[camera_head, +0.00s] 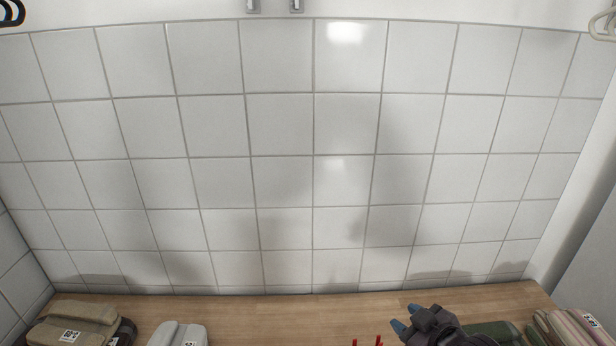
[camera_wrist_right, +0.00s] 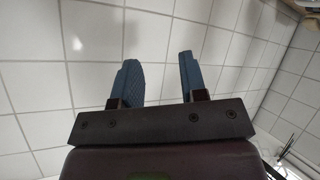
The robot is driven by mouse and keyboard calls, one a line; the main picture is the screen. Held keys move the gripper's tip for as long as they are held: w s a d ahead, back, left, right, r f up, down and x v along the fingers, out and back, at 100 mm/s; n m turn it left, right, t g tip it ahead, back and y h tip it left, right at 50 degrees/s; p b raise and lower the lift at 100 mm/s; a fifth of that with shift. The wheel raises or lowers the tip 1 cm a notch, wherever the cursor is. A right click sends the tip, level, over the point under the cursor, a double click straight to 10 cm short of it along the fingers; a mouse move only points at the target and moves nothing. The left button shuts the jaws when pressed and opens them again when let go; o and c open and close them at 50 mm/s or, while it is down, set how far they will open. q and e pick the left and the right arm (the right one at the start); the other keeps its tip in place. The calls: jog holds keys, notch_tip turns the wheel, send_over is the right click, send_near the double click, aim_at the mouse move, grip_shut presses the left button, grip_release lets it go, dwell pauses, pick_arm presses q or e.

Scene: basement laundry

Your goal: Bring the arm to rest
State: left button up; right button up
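My right gripper (camera_head: 405,320) shows at the bottom of the head view, right of the middle, above the wooden counter. It is dark with blue fingertips. In the right wrist view its two blue fingers (camera_wrist_right: 158,82) stand apart with only white tiles between them, so it is open and empty. My left gripper is not in the head view.
The wooden counter (camera_head: 255,310) runs along the tiled wall (camera_head: 280,130). Khaki folded-looking items (camera_head: 75,320) and a pale grey item (camera_head: 178,334) lie at the left. A striped bundle (camera_head: 570,328) lies at the right. Small red prongs (camera_head: 378,341) show at the bottom edge.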

jog(key=s+d+f+m+h+b, duration=0.1)
jog(key=s+d+f+m+h, duration=0.1)
jog(key=s+f, duration=0.6)
jog(key=s+d+f+m+h+b, duration=0.1)
jog(key=s+d+f+m+h, duration=0.1)
jog(key=s+d+f+m, duration=0.3)
jog(key=s+f, duration=0.3)
jog(key=s, duration=0.1)
jog(key=shift+d+f+h, duration=0.3)
jog(key=shift+d+h, duration=0.1)
